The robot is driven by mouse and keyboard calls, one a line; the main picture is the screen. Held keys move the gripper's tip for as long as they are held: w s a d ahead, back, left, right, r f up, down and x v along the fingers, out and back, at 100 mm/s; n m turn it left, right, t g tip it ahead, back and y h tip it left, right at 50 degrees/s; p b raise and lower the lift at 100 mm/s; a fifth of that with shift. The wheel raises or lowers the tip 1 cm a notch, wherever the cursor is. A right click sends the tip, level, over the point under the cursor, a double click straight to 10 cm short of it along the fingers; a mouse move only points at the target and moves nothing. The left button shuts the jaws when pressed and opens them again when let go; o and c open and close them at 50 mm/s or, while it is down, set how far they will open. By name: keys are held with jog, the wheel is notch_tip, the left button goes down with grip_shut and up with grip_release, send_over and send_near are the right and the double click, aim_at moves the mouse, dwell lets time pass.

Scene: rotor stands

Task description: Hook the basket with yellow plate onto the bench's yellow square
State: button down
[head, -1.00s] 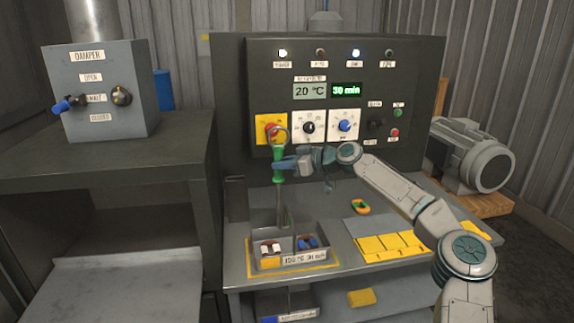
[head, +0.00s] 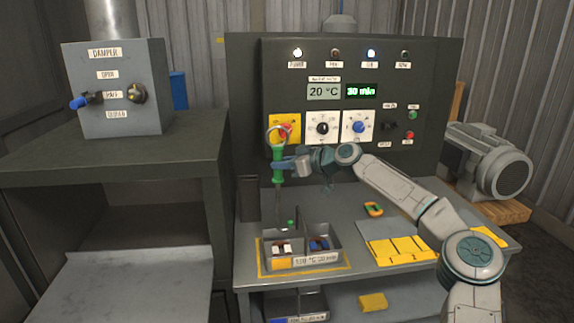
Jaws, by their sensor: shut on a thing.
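A grey two-compartment basket (head: 335,240) with a yellow plate at its front left corner (head: 270,262) sits on the bench within the yellow square outline (head: 262,273). White-and-brown and blue-and-brown parts lie in its compartments. My gripper (head: 285,163) is shut on the green handle (head: 278,170) of an upright tool with a ring on top. The tool's thin rod (head: 279,205) hangs down near the basket's back left part. I cannot tell whether its lower end touches the basket.
The control panel (head: 430,75) stands close behind my gripper. A second basket (head: 298,305) with a blue plate and a yellow block (head: 372,301) are on the lower shelf. Yellow plates (head: 395,248) and a green-and-orange item (head: 373,209) lie on the bench right of the basket.

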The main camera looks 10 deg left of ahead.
aim_at(276, 127)
jog(key=shift+s+a, duration=0.1)
jog(key=shift+a, duration=0.4)
jog(key=shift+r, duration=0.2)
jog(key=shift+r+p, duration=3.3)
jog(key=shift+r, duration=2.1)
